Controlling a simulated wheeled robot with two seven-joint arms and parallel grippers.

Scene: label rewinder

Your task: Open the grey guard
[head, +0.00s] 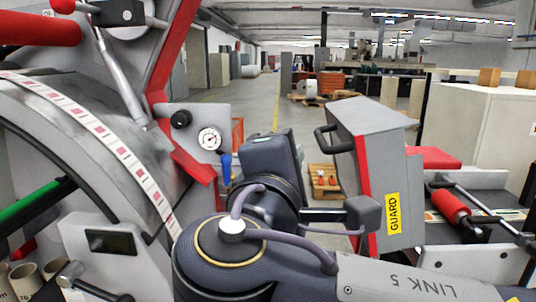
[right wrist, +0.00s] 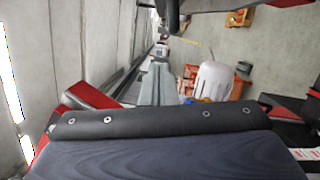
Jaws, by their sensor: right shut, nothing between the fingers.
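The grey guard (head: 372,135) stands right of centre in the head view, tilted a little. It has red edges and a yellow GUARD label (head: 393,212). Its black bar handle (head: 320,140) sticks out from its left side. My right gripper (head: 272,152) is just left of the handle in the picture, with a small gap between them. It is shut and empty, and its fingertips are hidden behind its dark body. The dark gripper body (right wrist: 160,150) fills the bottom of the right wrist view. My left gripper is not in view.
The machine's large roll of labels (head: 85,115) and a dial gauge (head: 209,139) are on the left. A red roller (head: 450,206) lies right of the guard. A pale cabinet (head: 480,125) stands behind it at the right. Open floor lies beyond, in the middle.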

